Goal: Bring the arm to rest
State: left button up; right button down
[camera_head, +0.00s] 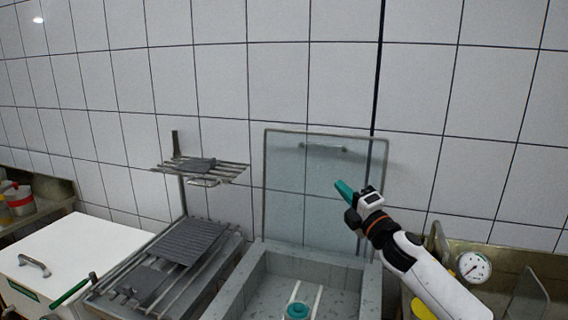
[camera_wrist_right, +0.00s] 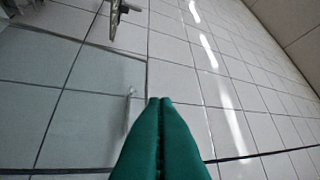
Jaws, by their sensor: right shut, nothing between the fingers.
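My right gripper (camera_head: 342,188) has green fingers and is raised in front of the tiled wall, at the right of the head view. Its white arm comes in from the lower right. In the right wrist view the two green fingers (camera_wrist_right: 160,104) are pressed together with nothing between them. They point toward the tiles and touch nothing that I can see. My left gripper does not show in the head view.
A stone-grey basin (camera_head: 254,278) with an upright glass lid (camera_head: 310,195) stands below the gripper. A slatted rack (camera_head: 205,170), a white lidded box (camera_head: 75,250) and a dial gauge (camera_head: 473,267) are nearby. The space before the upper wall is clear.

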jog(key=s+d+f+m+g+h, duration=0.1)
jog(key=s+f+m+g+h, duration=0.15)
jog(key=s+f+m, duration=0.4)
jog(key=s+f+m+g+h, duration=0.1)
jog(key=s+f+m+h, duration=0.25)
jog(key=f, duration=0.65)
jog(key=s+d+f+m+g+h, duration=0.1)
jog(key=s+f+m+g+h, duration=0.15)
jog(key=s+f+m, duration=0.5)
jog(key=s+d+f+m+g, duration=0.2)
jog(key=s+f+g, duration=0.15)
jog(key=s, duration=0.65)
jog(key=s+d+f+m+g+h, duration=0.1)
jog(key=s+f+m+g, duration=0.3)
jog(key=s, duration=0.5)
jog(key=s+d+f+m+g, duration=0.15)
jog(key=s+f, duration=0.35)
jog(key=s, duration=0.5)
notch_tip(320, 180, down, 26)
jog(key=s+n+g, duration=0.1)
jog(key=g, duration=0.1)
jog(key=s+d+f, duration=0.1)
jog(key=s+f, duration=0.7)
jog(key=s+d+f, duration=0.2)
jog(key=s+f, duration=0.6)
jog(key=shift+s+d+g+b, duration=0.25)
jog(key=shift+d+g+b, duration=0.05)
jog(key=shift+g+b, duration=0.1)
jog(key=shift+f+h, duration=0.1)
jog(key=shift+h, duration=0.15)
